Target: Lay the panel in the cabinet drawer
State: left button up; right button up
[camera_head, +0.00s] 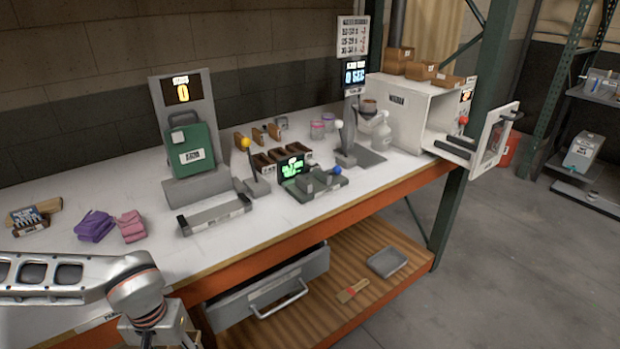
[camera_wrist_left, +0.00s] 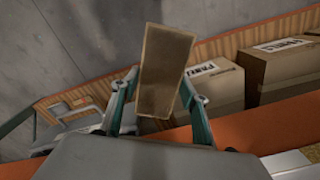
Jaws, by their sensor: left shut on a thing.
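A brown panel (camera_wrist_left: 166,70) with a thin tan edge is in my left gripper (camera_wrist_left: 158,104), shown in the left wrist view. The two teal fingers press on its sides, and it stands out beyond the fingertips. In the head view my left arm comes in at the bottom left; its gripper is at the bottom edge, largely cut off. The grey cabinet drawer (camera_head: 262,292), with a bar handle, is under the workbench, right of my left wrist. How far it is pulled out is hard to tell. My right gripper is not in view.
The workbench (camera_head: 85,268) has an orange front edge above the drawer. The wooden lower shelf holds a brush (camera_head: 352,291) and a grey tray (camera_head: 387,262). In the left wrist view, cardboard boxes (camera_wrist_left: 209,92) with labels stand right of the panel. Bare floor lies in front of the bench.

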aim_at(459, 143)
jog(key=i+l, duration=0.15)
jog(key=l, duration=0.25)
jog(key=i+l+u, duration=0.1)
jog(key=l, duration=0.3)
jog(key=i+l+u, duration=0.25)
jog(key=l, duration=0.75)
jog(key=l+u, duration=0.2)
jog(key=l, duration=0.85)
jog(key=l+u, duration=0.25)
jog(key=l, duration=0.75)
jog(key=k+l+u, duration=0.2)
jog(key=l, duration=0.85)
jog(key=l+u, duration=0.3)
jog(key=l, duration=1.35)
